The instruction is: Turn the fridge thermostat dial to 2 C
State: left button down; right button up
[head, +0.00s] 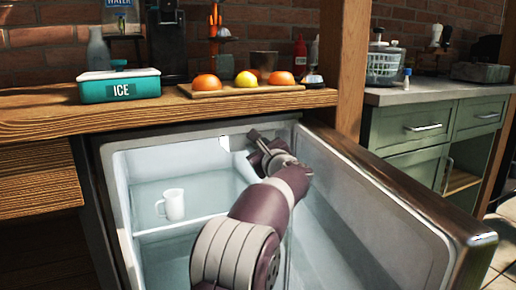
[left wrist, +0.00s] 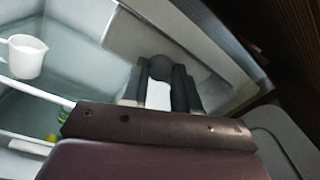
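The fridge (head: 130,195) stands open under the counter, its door (head: 390,205) swung out to the right. My left arm reaches into it, and my left gripper (head: 262,142) is at the upper right of the inside. In the left wrist view, a dark round knob, likely the thermostat dial (left wrist: 160,68), shows between the tips of my left gripper (left wrist: 160,80). The fingers stand apart on either side of it; I cannot tell whether they press on it. The dial's markings cannot be read. In the head view my gripper hides the dial. My right gripper is not in view.
A white cup (head: 172,204) stands on the fridge shelf, left of my arm. On the wooden counter above are a teal ICE box (head: 119,86) and a board (head: 245,90) with fruit. The door and fridge walls closely bound my arm.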

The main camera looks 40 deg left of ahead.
pick_arm(q)
jog(key=m+p, duration=0.2)
jog(key=m, duration=0.1)
jog(key=shift+r, duration=0.15)
jog(key=m+g+p, duration=0.1)
jog(key=m+p, duration=0.5)
jog(key=m, duration=0.1)
jog(key=shift+m+p, duration=0.8)
jog(key=shift+m, duration=0.1)
jog(key=c, duration=0.8)
grip_release()
